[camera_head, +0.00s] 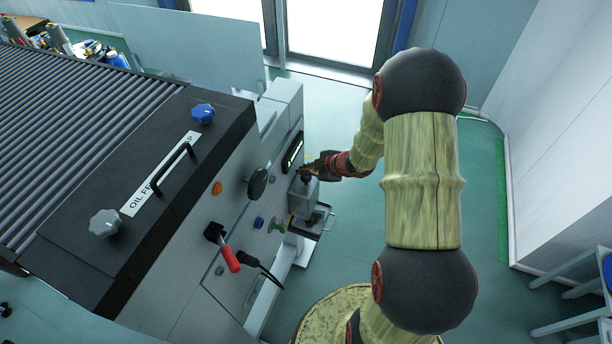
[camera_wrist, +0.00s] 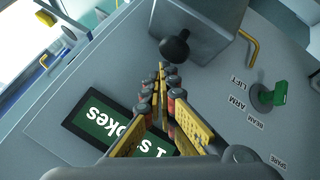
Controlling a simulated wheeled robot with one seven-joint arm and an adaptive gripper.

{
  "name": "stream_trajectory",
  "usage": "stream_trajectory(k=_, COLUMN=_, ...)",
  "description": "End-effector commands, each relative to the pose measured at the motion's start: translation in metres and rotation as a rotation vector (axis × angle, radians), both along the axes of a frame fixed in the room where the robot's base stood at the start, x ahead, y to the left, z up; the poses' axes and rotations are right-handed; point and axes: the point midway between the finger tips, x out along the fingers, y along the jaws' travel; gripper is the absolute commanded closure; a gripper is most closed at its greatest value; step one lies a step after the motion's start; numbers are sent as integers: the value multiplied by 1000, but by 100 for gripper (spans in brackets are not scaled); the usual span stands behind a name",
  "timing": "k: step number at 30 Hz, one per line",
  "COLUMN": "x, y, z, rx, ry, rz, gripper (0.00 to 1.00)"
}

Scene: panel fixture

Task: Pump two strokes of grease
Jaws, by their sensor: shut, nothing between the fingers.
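The grease pump is a grey box (camera_head: 303,196) on the panel front, with a black ball knob (camera_head: 306,178) on it. In the wrist view the black knob (camera_wrist: 175,47) stands out from the grey box (camera_wrist: 207,22). My gripper (camera_head: 309,169) is at the knob in the head view. In the wrist view my gripper (camera_wrist: 161,70) has its fingertips together and empty, just short of the knob; I cannot tell whether they touch. A green counter display (camera_wrist: 101,115) appears upside down and seems to read "1 strokes", partly hidden by a finger.
A green handle (camera_wrist: 277,94) sits by labels "ARM" and "LIFT". A red-handled lever (camera_head: 229,257), a black knob (camera_head: 258,182) and an orange button (camera_head: 217,188) are on the panel. A small tray (camera_head: 318,222) juts out below the pump. Open floor lies right of the panel.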

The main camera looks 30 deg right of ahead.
Motion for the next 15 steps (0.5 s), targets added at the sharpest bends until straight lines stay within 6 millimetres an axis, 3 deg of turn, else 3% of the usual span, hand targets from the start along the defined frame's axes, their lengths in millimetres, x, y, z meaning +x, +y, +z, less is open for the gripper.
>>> stream_trajectory(k=15, x=0, y=0, z=45, rx=0, ry=0, rz=0, gripper=100)
